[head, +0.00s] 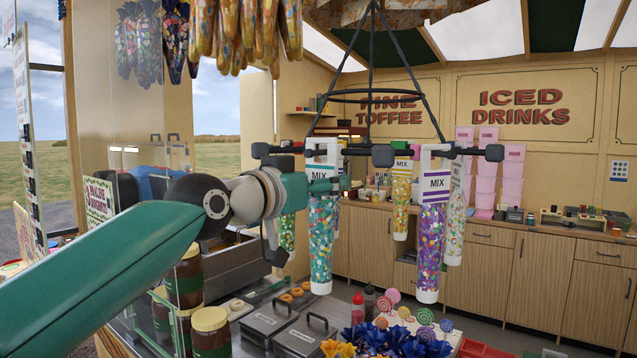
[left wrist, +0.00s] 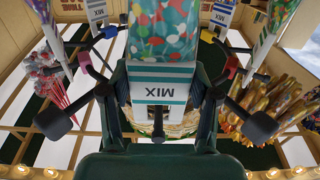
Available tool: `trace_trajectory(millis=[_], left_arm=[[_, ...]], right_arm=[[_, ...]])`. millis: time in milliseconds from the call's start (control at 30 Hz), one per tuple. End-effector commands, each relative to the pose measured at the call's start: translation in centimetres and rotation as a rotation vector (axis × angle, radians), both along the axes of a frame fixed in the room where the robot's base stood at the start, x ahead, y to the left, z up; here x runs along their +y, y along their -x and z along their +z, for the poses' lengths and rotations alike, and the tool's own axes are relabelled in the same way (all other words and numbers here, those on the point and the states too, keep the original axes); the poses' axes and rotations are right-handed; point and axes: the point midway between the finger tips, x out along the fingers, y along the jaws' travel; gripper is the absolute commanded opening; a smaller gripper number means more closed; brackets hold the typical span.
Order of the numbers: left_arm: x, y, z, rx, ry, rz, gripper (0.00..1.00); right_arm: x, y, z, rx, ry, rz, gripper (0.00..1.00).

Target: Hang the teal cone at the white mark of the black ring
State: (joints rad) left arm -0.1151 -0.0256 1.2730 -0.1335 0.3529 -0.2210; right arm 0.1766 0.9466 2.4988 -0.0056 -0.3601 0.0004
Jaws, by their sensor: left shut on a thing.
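The teal cone (head: 321,240) hangs upright with its point down, in front of the near left side of the black ring (head: 372,97). It has a clear body with coloured sweets, teal stripes and a white MIX label. My left gripper (left wrist: 160,100) is shut on it near the label, which fills the middle of the left wrist view. In the head view the fingers reach the cone from the left. The cone's white top is at peg height; I cannot tell if it rests on a peg. I cannot make out the white mark. My right gripper is not in view.
A purple cone (head: 430,250) hangs close on the right, with a yellow cone (head: 402,205) and a white-and-green cone (head: 455,225) behind. Black pegs with knobs (head: 494,152) stick out around. Jars (head: 210,332), lidded trays (head: 305,338) and lollipops (head: 404,312) stand below.

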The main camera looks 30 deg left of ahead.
Motion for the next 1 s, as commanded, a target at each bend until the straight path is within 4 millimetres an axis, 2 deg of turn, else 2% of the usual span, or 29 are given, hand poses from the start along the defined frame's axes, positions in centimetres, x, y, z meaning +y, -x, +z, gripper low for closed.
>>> trace_trajectory(millis=[900, 933, 1000], left_arm=[[0.05, 0.09, -0.65, -0.001, 0.000, 0.000, 0.30], [0.05, 0.09, -0.65, -0.001, 0.000, 0.000, 0.66], [0.04, 0.09, -0.65, -0.001, 0.000, 0.000, 0.78]], right_arm=[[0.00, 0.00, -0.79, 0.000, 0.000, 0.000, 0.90], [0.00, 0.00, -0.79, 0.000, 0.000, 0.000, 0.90], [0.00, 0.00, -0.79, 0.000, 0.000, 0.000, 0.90]])
